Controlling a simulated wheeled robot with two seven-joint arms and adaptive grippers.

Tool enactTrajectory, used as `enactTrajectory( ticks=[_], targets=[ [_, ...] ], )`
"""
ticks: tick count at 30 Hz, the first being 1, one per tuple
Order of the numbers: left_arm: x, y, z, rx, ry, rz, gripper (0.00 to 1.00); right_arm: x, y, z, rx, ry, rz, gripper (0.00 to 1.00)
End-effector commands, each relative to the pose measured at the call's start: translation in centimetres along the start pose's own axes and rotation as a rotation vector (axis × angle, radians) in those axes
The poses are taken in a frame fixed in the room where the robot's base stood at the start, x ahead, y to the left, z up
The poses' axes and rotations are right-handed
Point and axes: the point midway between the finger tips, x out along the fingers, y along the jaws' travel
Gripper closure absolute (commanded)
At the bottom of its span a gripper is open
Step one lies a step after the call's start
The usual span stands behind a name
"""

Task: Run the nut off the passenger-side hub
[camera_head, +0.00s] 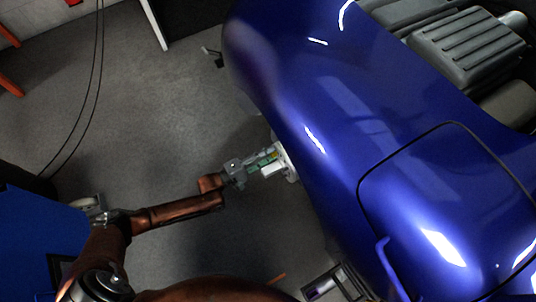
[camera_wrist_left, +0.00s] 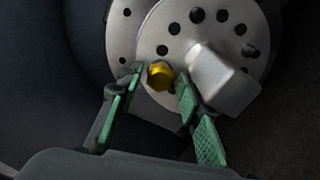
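The passenger-side hub is a pale metal disc (camera_wrist_left: 198,30) with a ring of dark holes, seen in the left wrist view. A gold hex nut (camera_wrist_left: 160,75) sits at its lower part. My left gripper (camera_wrist_left: 161,76) points at the disc with its green-padded fingers apart, one on each side of the nut. Slim gaps seem to show beside the nut, so I see no firm contact. In the head view my left gripper (camera_head: 268,159) reaches the pale hub (camera_head: 289,161) at the blue car's side; the nut is hidden there. My right gripper is out of view.
A pale grey block (camera_wrist_left: 223,80) on the disc stands close to my right-hand finger. The blue car body (camera_head: 330,130) overhangs the hub. A metal-framed item (camera_head: 325,288) stands at the bottom. Grey floor (camera_head: 170,110) is open at left; black cables (camera_head: 90,95) hang there.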

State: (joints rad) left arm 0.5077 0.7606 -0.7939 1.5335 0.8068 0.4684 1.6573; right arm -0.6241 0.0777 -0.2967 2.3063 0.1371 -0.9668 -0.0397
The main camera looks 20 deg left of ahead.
Motion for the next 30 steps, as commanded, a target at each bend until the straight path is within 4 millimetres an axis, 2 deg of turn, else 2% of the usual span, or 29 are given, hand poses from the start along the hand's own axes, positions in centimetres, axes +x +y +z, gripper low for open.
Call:
enactTrajectory(
  ticks=[5, 30],
  targets=[
    [0.0, 0.1, 0.1, 0.12, 0.001, 0.001, 0.67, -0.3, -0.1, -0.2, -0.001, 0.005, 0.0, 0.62],
    [0.0, 0.1, 0.1, 1.085, 0.002, 0.002, 0.67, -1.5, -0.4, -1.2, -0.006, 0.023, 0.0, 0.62]
  ],
)
